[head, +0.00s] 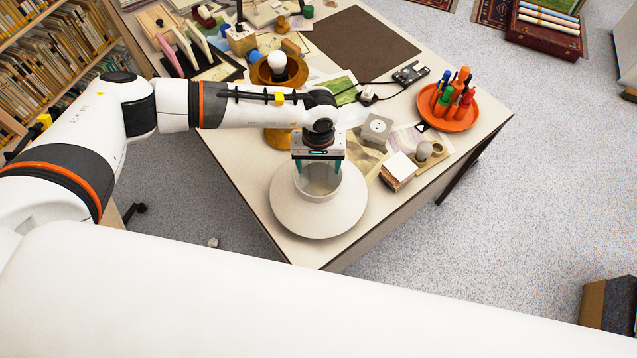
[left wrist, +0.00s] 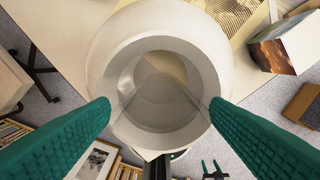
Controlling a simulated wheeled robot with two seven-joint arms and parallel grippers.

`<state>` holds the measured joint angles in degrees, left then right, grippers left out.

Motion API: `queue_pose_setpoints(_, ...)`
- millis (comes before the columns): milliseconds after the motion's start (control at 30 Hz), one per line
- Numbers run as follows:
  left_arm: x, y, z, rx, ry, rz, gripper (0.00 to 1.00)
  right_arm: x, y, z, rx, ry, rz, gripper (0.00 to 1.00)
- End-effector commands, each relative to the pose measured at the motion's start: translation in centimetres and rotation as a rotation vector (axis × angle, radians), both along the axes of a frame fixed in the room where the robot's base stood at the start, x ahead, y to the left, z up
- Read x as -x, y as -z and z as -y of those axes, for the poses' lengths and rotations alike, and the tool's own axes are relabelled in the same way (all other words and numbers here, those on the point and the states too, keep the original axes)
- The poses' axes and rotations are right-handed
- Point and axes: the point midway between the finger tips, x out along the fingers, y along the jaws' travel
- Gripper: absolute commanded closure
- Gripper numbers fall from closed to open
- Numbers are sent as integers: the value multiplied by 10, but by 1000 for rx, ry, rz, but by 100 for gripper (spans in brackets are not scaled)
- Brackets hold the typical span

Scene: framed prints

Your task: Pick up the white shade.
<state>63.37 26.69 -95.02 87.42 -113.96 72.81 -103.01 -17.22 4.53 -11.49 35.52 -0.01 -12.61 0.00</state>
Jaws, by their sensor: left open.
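The white shade (head: 338,216) is a wide, round, pale shade at the near corner of the table, with a raised rim around an opening. In the left wrist view the shade (left wrist: 206,50) fills the middle, and I look down into its hollow. My left gripper (head: 318,172) points down over it, open, with a teal finger on either side of the raised rim. In the left wrist view the fingertips of my left gripper (left wrist: 160,106) flank the rim; I cannot tell whether they touch it. A small two-pronged shape at that view's bottom edge may be my right gripper, too small to judge.
The table (head: 236,165) carries a brass-coloured lamp (head: 262,72) with a bulb behind my arm. A white-topped block (head: 398,168), a grey socket box (head: 376,129) and an orange tray of tools (head: 440,122) stand to the right. A bookshelf (head: 60,55) is at left.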

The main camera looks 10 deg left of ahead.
Motion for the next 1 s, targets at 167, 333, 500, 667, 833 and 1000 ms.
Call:
queue_pose_setpoints(167, 0, 9, 0, 1, 1, 1, 29, 0, -3, 0, 0, 0, 0, 52)
queue_pose_setpoints(333, 0, 9, 0, 1, 0, 1, 32, 0, -2, 0, 0, 1, 0, 52)
queue_pose_setpoints(500, 0, 8, 0, 1, 0, 1, 60, 0, -2, 0, 0, 1, 0, 52)
queue_pose_setpoints(667, 0, 8, 0, 1, 0, 0, 86, 0, -2, 0, 0, 1, 1, 52)
queue_pose_setpoints(833, 0, 8, 0, 1, -1, 0, 100, 0, -2, 0, 1, 1, 1, 52)
queue_pose_setpoints(1000, -1, 7, 0, 2, -1, 2, 100, -1, -2, 0, 1, 1, 1, 52)
